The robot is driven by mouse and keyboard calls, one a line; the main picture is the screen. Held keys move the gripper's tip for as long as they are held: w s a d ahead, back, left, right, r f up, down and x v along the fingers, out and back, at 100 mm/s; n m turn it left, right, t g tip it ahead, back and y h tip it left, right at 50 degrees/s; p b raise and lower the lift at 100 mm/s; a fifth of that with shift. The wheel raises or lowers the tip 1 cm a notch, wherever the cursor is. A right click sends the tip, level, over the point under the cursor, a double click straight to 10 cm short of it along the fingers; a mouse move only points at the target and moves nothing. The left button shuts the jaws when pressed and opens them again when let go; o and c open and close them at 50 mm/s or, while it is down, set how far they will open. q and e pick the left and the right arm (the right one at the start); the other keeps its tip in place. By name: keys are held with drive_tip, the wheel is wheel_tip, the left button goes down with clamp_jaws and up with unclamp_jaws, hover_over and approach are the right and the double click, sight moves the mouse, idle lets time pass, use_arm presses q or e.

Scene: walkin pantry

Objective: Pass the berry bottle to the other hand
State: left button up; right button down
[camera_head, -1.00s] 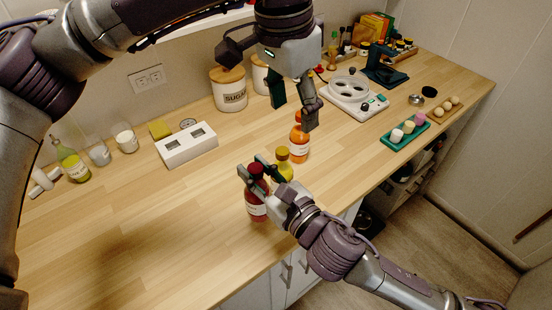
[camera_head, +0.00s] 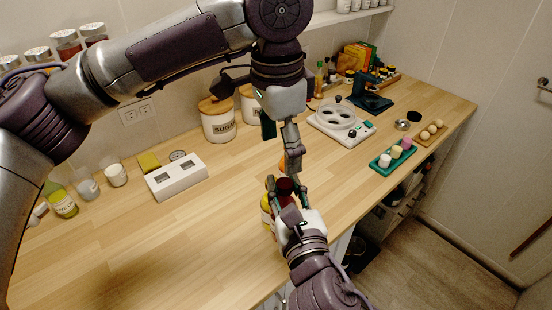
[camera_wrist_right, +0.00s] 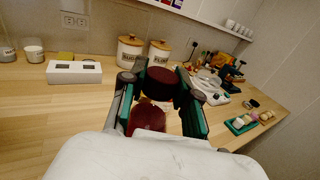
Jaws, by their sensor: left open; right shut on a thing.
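The berry bottle (camera_head: 285,187), dark red with a dark cap, is held between the fingers of my right gripper (camera_head: 286,205) near the counter's front edge. In the right wrist view the bottle (camera_wrist_right: 148,118) sits between the two green-padded fingers (camera_wrist_right: 162,108). The gripper hides much of its body in the head view. My left gripper (camera_head: 281,142) is open, pointing down, above and behind the bottle. It looks empty; whether its fingertips touch anything is unclear.
A yellow bottle (camera_head: 266,208) stands close left of the berry bottle, and an orange bottle (camera_head: 283,163) is mostly hidden behind my grippers. A white two-slot block (camera_head: 176,178), sugar canister (camera_head: 217,122) and white device (camera_head: 341,124) stand farther back.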

use_arm(q)
drive_tip(key=shift+w+f+m, duration=0.2)
drive_tip(key=shift+f+m, duration=0.4)
drive_tip(key=shift+m, duration=0.1)
wheel_tip(320, 180, down, 12)
drive_tip(key=shift+r, duration=0.15)
use_arm(e)
drive_tip(key=shift+r, duration=0.1)
use_arm(q)
drive_tip(key=c, duration=1.5)
clamp_jaws()
use_arm(e)
drive_tip(key=c, duration=0.8)
unclamp_jaws()
drive_tip(key=shift+o, duration=0.2)
